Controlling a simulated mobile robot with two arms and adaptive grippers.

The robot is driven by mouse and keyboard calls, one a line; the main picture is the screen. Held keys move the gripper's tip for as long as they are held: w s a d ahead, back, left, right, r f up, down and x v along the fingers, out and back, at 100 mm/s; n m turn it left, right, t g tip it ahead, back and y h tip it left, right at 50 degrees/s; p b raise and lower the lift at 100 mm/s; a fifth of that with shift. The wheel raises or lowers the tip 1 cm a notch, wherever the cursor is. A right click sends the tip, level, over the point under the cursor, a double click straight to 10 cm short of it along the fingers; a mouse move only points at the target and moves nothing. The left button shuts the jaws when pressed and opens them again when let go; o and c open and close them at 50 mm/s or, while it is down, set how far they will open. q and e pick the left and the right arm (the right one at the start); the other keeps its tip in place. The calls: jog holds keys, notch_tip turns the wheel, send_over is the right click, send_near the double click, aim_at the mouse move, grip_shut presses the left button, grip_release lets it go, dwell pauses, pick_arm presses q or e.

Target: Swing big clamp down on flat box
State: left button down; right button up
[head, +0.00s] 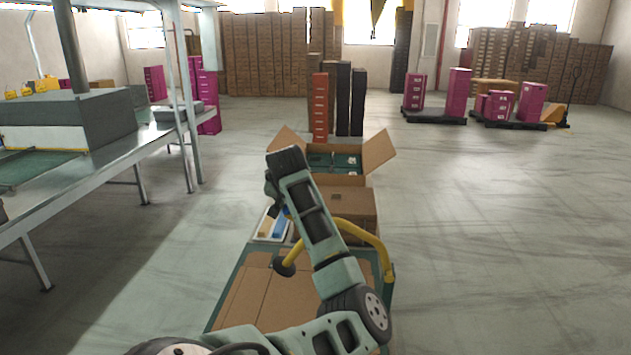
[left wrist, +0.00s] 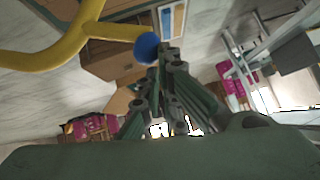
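The big clamp is a bent yellow bar (head: 374,244) with a round dark pad (head: 285,266) at its end. Brown flat cardboard (head: 247,299) lies on the green cart below it. The pad appears over the cardboard's far part; I cannot tell if they touch. In the left wrist view, the yellow bar (left wrist: 70,48) runs in from the left and its pad (left wrist: 147,47) looks blue, close to my left gripper (left wrist: 158,85). In the head view my left gripper (head: 276,190) is beyond the pad, partly hidden by its own wrist. Its finger gap is unclear. My right gripper is out of view.
A small tray (head: 271,224) sits beside the box. A metal workbench (head: 110,165) stands at left. The floor at right is clear.

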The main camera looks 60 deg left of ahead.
pick_arm(q)
jog(key=s+a+f+t+h+b, duration=0.1)
jog(key=s+a+f+b, duration=0.1)
jog(key=f, duration=0.6)
jog(key=s+a+f+n+t+h+b, duration=0.1)
jog(key=s+a+f+b, duration=0.2)
jog(key=f, duration=0.6)
jog(key=shift+s+n+t+b, duration=0.2)
jog(key=shift+n+t+b, duration=0.15)
jog(key=shift+b, duration=0.85)
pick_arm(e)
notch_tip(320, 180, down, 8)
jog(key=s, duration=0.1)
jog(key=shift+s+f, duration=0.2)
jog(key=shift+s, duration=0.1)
pick_arm(q)
jog(key=shift+r, duration=0.1)
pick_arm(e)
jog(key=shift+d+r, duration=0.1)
